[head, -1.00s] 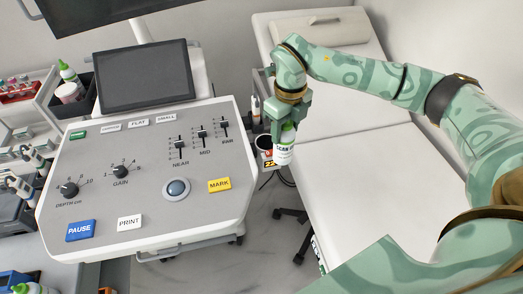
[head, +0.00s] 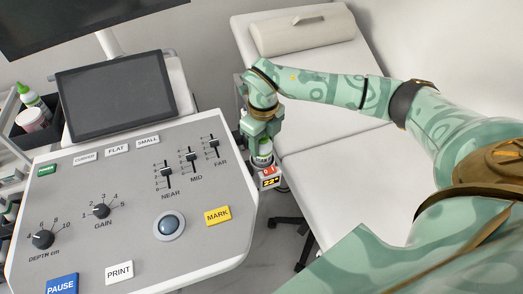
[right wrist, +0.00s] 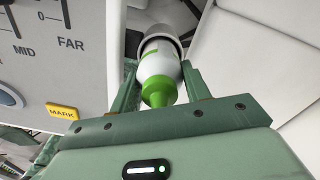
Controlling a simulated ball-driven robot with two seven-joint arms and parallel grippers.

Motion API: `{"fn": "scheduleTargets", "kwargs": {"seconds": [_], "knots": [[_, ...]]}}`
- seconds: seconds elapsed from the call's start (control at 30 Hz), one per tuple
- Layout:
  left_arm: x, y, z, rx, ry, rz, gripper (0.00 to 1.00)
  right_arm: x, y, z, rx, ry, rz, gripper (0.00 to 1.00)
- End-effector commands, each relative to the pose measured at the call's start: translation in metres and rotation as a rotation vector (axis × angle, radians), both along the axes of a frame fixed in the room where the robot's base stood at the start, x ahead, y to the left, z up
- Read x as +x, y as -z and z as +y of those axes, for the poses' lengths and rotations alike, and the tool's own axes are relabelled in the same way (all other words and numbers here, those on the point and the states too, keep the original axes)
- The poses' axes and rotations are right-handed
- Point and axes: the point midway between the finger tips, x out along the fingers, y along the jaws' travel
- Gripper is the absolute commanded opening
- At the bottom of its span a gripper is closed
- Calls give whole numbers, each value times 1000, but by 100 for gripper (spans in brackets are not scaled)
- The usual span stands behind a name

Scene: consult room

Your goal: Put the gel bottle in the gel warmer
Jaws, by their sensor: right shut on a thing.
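My right gripper (head: 262,140) is shut on the gel bottle (head: 264,158), which hangs upright below it. In the right wrist view the gel bottle (right wrist: 160,72) is white with a green band and green cap, between the two fingers of the right gripper (right wrist: 160,85). The gel warmer (head: 270,177), with a small lit display, is directly under the bottle beside the console. In the right wrist view the round rim of the gel warmer (right wrist: 161,31) surrounds the bottle's far end; how deep it sits is hidden. My left gripper is out of view.
The console (head: 130,215) with sliders and knobs stands close on the left of the gripper. The exam bed (head: 345,165) lies to the right. A dark bin (head: 35,125) at far left holds another green-capped bottle (head: 28,97).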

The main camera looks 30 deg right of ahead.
Motion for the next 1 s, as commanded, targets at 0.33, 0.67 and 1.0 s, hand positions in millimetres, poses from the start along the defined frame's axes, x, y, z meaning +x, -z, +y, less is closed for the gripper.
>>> {"fn": "scheduleTargets", "kwargs": {"seconds": [0.33,0.67,1.0], "knots": [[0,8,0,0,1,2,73,0,31,0,0,0,0,0],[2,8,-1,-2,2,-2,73,0,33,0,0,0,1,69],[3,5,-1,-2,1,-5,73,0,23,-1,-1,1,-2,69]]}}
